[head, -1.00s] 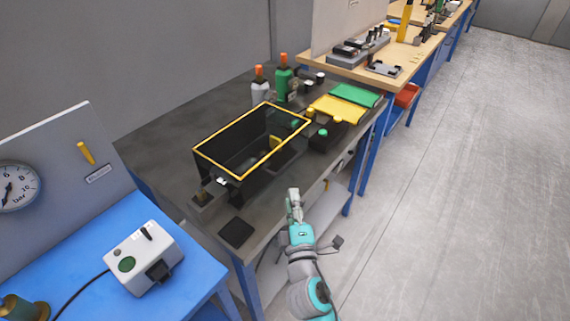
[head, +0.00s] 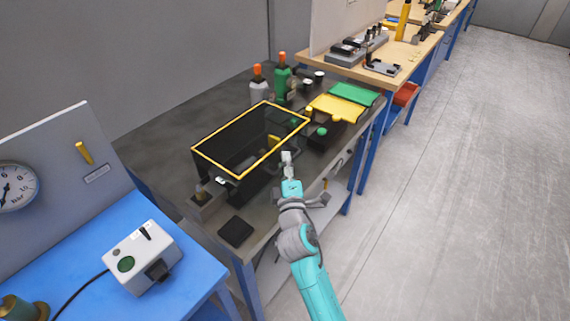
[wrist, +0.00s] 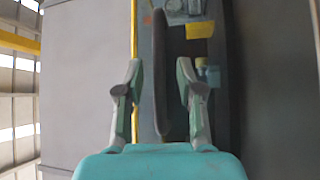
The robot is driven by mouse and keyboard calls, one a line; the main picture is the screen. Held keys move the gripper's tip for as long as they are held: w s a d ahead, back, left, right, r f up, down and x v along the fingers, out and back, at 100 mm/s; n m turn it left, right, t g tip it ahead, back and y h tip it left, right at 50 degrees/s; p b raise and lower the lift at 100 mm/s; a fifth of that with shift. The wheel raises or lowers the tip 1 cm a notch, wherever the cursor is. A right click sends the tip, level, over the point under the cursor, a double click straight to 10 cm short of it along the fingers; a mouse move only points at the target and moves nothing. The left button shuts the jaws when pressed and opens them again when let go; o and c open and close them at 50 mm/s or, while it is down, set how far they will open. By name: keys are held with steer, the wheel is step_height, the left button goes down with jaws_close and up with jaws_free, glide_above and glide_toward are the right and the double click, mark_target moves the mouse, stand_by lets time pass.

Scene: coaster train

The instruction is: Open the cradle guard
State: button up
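The cradle guard is a dark see-through box with a yellow rim (head: 222,174) on the grey workbench. It looks closed, with small dark and yellow parts showing dimly inside. My gripper (head: 287,157) is at the guard's front right side, near the yellow rim. In the wrist view my gripper (wrist: 159,75) is open, its two fingers apart. A long dark bar (wrist: 161,85) lies between the fingers, apart from both; it may be the guard's handle. A yellow edge (wrist: 134,35) runs beside the left finger.
A green bottle (head: 282,80) and a grey bottle (head: 258,87) stand behind the guard. Yellow (head: 334,108) and green (head: 354,94) cloths lie at the right. A black square pad (head: 236,232) lies at the front. A blue table (head: 95,265) with a switch box (head: 143,257) is at left. The floor at right is clear.

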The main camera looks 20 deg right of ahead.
steer(key=shift+w, duration=0.15)
jaws_close()
steer(key=shift+r, duration=0.15)
